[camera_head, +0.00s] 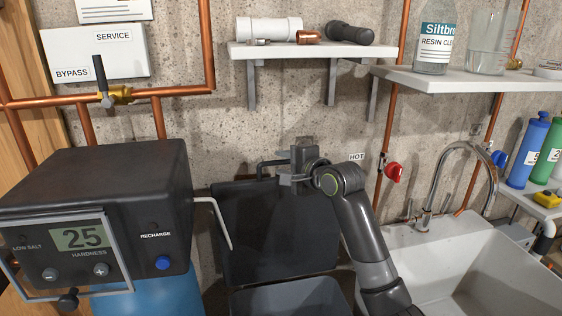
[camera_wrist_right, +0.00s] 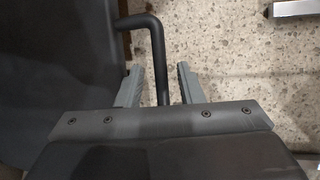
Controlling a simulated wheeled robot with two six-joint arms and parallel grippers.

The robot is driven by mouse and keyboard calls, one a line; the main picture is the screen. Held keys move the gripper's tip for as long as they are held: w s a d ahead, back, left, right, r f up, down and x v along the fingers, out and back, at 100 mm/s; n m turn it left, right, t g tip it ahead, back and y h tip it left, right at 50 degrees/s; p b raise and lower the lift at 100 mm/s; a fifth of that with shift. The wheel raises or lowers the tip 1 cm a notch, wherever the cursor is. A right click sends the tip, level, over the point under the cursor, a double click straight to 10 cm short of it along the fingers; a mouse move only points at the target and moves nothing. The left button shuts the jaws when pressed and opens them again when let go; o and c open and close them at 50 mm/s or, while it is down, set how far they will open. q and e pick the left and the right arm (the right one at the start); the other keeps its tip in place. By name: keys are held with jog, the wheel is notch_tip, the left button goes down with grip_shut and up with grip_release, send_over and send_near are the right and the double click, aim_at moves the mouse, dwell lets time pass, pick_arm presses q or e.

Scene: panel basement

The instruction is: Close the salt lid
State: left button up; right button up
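The salt lid (camera_head: 265,230) is a dark grey panel standing raised, close to upright, in front of the wall behind the open salt bin (camera_head: 290,290). A black bar handle (camera_head: 265,165) sticks out at its top edge, and its bent end shows in the right wrist view (camera_wrist_right: 157,55). My right gripper (camera_head: 291,178) is at the lid's top edge by the handle. In the right wrist view its two fingers (camera_wrist_right: 158,86) stand apart, with the handle bar between them and gaps visible on both sides. My left gripper is not in view.
A white sink (camera_head: 470,265) with a tap (camera_head: 440,190) is at the right. A red HOT valve (camera_head: 393,172) and wall shelves (camera_head: 300,50) are near my right arm.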

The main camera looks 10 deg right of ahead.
jog(key=shift+x, duration=0.8)
grip_shut()
